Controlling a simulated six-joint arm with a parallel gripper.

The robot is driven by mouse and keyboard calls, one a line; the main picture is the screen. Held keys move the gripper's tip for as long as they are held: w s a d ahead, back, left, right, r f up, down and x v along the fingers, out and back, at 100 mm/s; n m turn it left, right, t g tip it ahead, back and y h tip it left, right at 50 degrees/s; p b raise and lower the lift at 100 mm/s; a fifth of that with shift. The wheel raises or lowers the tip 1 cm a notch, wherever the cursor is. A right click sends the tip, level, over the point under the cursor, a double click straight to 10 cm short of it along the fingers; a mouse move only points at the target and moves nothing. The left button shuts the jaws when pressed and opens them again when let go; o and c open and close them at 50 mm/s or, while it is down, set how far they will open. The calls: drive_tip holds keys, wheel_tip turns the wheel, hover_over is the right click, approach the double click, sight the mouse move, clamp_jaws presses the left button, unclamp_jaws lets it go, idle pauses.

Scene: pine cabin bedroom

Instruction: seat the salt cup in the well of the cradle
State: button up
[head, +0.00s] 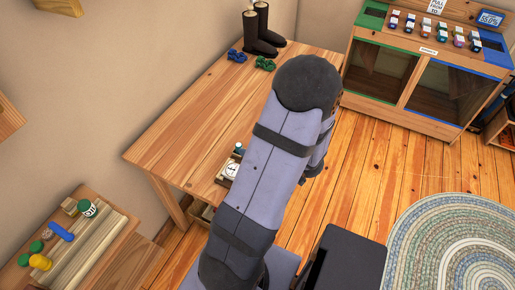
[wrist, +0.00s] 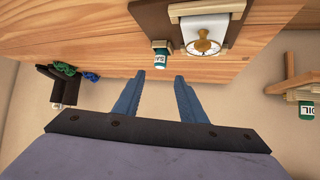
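The salt cup (wrist: 161,56) is a small teal cup with a white label reading "SA", just beyond my fingertips in the wrist view. It stands beside a brown wooden piece (wrist: 152,22), which may be the cradle; its well cannot be made out. In the head view a small dark cup (head: 239,149) shows next to the white dial (head: 231,170), partly behind my arm. My gripper (wrist: 160,76) is open, with its two blue fingers apart and nothing between them. The head view hides the gripper behind my arm.
A low shelf (head: 95,245) holds a labelled green cup (head: 87,208).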

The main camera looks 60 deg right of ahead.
drive_tip(key=shift+v, duration=1.45)
drive_tip(key=shift+w, duration=0.1)
drive_tip(key=w+n+g, duration=0.1)
drive_tip(key=w+g, duration=0.2)
drive_tip(key=w, duration=0.6)
drive_tip(key=w+a+r+n+g, duration=0.1)
drive_tip(key=w+a+g, duration=0.15)
drive_tip(key=a, duration=0.25)
drive_tip(key=w+a+g, duration=0.1)
drive_tip(key=w+a, duration=0.2)
drive_tip(key=a, duration=0.2)
drive_tip(key=s+a+r+n+g+y, duration=0.1)
drive_tip(key=s+a+g+y, duration=0.1)
drive_tip(key=a, duration=1.1)
drive_tip(key=s+a+r+n+g+y, duration=0.1)
drive_tip(key=s+a, duration=0.3)
drive_tip(key=a, duration=0.9)
drive_tip(key=shift+a+g+y, duration=0.25)
drive_tip(key=shift+g+y, duration=0.2)
drive_tip(key=shift+y, duration=0.25)
drive_tip(key=shift+r, duration=0.1)
